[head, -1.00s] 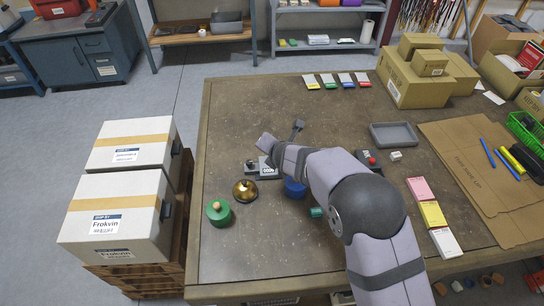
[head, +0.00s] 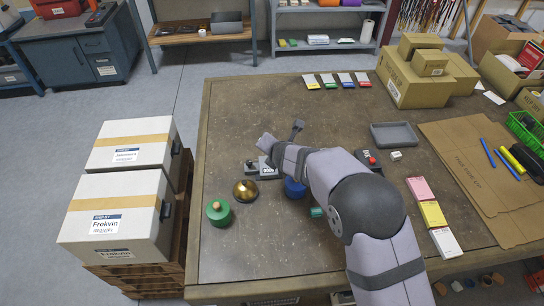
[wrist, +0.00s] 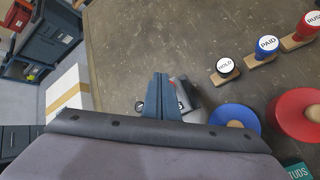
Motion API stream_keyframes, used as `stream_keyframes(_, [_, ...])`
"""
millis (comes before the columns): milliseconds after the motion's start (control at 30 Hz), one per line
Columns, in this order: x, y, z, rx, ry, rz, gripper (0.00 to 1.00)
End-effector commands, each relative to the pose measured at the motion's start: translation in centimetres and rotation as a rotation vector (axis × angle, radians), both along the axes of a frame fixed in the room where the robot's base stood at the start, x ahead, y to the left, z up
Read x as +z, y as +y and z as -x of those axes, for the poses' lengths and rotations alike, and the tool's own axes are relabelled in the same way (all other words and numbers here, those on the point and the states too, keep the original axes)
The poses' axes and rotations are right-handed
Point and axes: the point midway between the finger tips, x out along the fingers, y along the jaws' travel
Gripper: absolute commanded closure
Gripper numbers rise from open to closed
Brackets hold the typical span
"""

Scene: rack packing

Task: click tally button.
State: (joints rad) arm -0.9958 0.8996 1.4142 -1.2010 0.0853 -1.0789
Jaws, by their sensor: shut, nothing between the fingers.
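The tally counter (head: 267,173) is a small grey device with a number window, on the left part of the table beside a brass bell (head: 245,191). In the wrist view the tally counter (wrist: 186,98) is partly hidden behind my fingers. My gripper (wrist: 160,80) is shut and empty, its dark fingers over the counter. Its fingertips hide the contact spot, so I cannot tell whether they touch the button. In the head view my arm's end hides the fingers.
A green round knob (head: 218,212) and a blue round piece (head: 294,188) stand nearby. The wrist view shows the HOLD stamp (wrist: 225,69), PAID stamp (wrist: 266,46) and a red round piece (wrist: 290,116). A grey tray (head: 394,135) lies further right. The far-left table is clear.

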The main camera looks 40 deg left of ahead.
Motion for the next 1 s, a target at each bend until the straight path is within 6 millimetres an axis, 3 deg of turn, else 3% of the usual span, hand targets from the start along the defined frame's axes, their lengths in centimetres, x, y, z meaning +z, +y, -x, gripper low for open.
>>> stream_keyframes(1000, [-1.12,0.0,-0.01,0.0,0.0,0.0,1.0])
